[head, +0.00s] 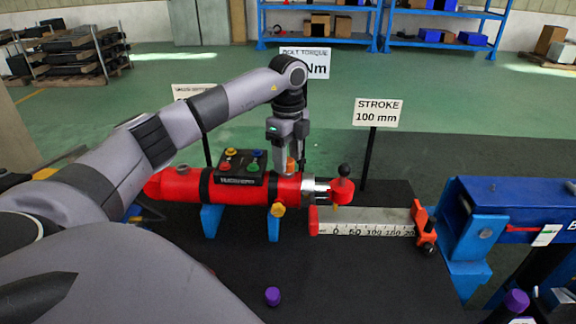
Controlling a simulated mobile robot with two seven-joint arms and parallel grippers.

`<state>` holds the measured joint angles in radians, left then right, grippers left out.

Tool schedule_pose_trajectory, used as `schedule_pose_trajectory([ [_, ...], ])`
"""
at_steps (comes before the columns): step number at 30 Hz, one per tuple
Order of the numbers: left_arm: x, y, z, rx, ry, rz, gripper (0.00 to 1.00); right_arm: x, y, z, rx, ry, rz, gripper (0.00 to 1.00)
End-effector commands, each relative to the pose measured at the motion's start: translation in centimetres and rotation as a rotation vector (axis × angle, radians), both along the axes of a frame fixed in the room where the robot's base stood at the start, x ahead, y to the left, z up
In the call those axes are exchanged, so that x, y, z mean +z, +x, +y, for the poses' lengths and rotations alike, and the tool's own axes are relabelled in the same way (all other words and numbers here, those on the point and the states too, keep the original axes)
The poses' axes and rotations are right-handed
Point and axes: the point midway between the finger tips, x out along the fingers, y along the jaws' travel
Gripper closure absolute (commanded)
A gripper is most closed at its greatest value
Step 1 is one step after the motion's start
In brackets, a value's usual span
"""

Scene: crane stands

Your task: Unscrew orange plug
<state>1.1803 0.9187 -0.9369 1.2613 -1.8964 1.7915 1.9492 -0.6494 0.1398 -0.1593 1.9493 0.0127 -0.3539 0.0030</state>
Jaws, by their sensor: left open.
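The orange plug (291,166) sits upright on top of the red cylinder (228,188), left of its silver end collar. My left arm comes in from the left, and my left gripper (290,153) points down right at the plug. Its fingers are open. The near finger partly hides the plug, and I cannot tell whether the fingers touch it. My right gripper is not in view.
A yellow-orange knob (278,209) is on the near side. A ruler (365,225), STROKE sign (378,113) and blue beam (515,205) lie right. A purple cap (272,296) is in front.

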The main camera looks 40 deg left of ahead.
Motion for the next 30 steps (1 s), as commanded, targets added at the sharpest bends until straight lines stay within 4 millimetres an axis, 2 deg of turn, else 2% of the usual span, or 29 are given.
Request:
schedule_pose_trajectory([
  [6,0.02,0.0,0.02,-0.216,0.001,0.0,0.46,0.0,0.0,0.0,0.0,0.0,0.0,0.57],
  [14,0.03,0.0,0.02,-0.338,0.001,0.0,0.46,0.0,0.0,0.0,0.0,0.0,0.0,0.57],
  [24,0.04,-0.01,0.0,-0.678,0.0,0.0,0.46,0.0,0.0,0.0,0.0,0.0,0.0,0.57],
  [30,0.02,-0.01,0.01,-0.756,0.0,0.0,0.46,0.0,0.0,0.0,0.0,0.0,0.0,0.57],
])
